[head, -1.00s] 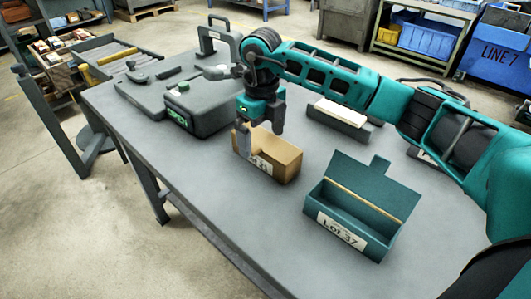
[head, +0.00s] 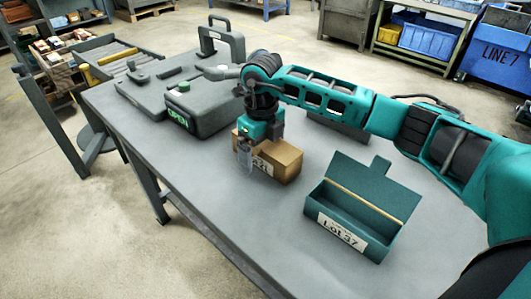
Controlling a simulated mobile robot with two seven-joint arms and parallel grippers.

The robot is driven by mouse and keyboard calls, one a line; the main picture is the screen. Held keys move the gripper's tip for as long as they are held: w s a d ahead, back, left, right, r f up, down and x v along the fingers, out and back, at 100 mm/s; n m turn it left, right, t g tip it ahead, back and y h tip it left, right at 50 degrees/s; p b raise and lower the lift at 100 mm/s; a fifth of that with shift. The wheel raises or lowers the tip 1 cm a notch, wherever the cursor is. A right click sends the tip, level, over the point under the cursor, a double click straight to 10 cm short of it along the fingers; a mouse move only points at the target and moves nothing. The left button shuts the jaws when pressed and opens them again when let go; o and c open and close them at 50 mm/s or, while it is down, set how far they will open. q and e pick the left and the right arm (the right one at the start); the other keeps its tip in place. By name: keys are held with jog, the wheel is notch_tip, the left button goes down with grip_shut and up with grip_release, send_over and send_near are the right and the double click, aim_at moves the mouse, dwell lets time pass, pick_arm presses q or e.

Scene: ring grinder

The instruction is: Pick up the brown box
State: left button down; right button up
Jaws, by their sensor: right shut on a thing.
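The brown box (head: 284,164) is on the grey table near its middle, with a white label on its front side. My right gripper (head: 251,158) points down over the left end of the box. One finger shows against the front side by the label; the other finger is hidden behind the box and gripper body. The gripper is shut on the box. I cannot tell any gap between the box and the tabletop. My left gripper is not in view.
A teal open box (head: 345,232) labelled Lot 37 stands at the front right of the table (head: 235,215). A grey machine (head: 205,106) with a green lit sign stands left of my gripper. A dark grey block (head: 338,124) lies behind my arm. The table's front left is bare.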

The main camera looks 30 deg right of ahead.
aim_at(262, 144)
jog(key=shift+r, duration=0.15)
notch_tip(262, 144, up, 20)
jog(key=p, duration=0.1)
dwell(0.3)
